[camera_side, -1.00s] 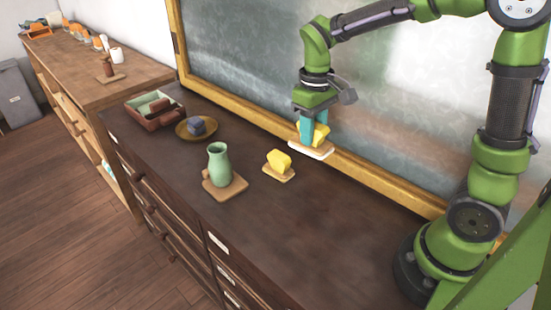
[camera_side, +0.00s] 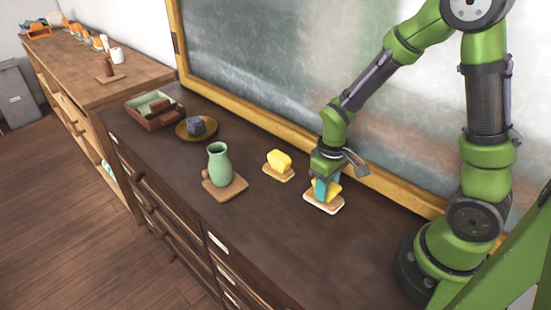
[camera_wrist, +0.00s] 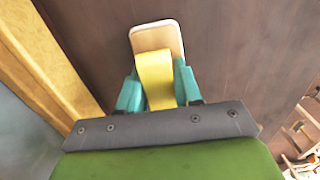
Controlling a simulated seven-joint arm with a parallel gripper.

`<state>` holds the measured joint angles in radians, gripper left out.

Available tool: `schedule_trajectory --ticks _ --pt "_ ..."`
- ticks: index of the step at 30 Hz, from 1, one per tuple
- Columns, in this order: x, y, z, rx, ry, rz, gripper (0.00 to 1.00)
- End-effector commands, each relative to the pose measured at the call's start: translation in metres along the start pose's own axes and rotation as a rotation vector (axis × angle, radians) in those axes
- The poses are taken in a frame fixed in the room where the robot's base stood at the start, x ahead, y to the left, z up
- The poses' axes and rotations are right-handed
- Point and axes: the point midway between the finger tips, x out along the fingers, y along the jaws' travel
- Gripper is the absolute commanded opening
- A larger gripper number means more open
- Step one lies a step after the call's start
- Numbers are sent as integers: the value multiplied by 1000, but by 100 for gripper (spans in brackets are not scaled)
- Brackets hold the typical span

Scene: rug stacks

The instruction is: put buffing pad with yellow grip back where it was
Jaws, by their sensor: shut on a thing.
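The buffing pad with yellow grip (camera_side: 323,207) has a pale wooden plate with a white underside and a yellow strap-like grip. My gripper (camera_side: 325,187) points down with its teal fingers shut on the yellow grip. The pad is low over the dark counter, right of the other yellow-topped piece; I cannot tell if it touches the counter. In the wrist view the yellow grip (camera_wrist: 155,82) sits between my two fingers, and the plate (camera_wrist: 157,37) sticks out beyond them. The rest of the plate is hidden.
A yellow block on a small wooden plate (camera_side: 278,174) stands left of my gripper. Further left are a green vase (camera_side: 219,165) on a wooden board, a round brown dish (camera_side: 184,133) with a dark block, and a red-brown tray (camera_side: 165,120). The counter's front right is bare.

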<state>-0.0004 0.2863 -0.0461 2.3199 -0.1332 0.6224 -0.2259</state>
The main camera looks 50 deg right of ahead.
Motion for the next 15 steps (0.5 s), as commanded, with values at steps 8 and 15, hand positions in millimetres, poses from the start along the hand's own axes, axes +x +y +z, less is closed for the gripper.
schedule_trajectory --ticks 8,15 --pt "1 0 0 0 1 0 0" --pt "3 0 0 0 1 0 55"
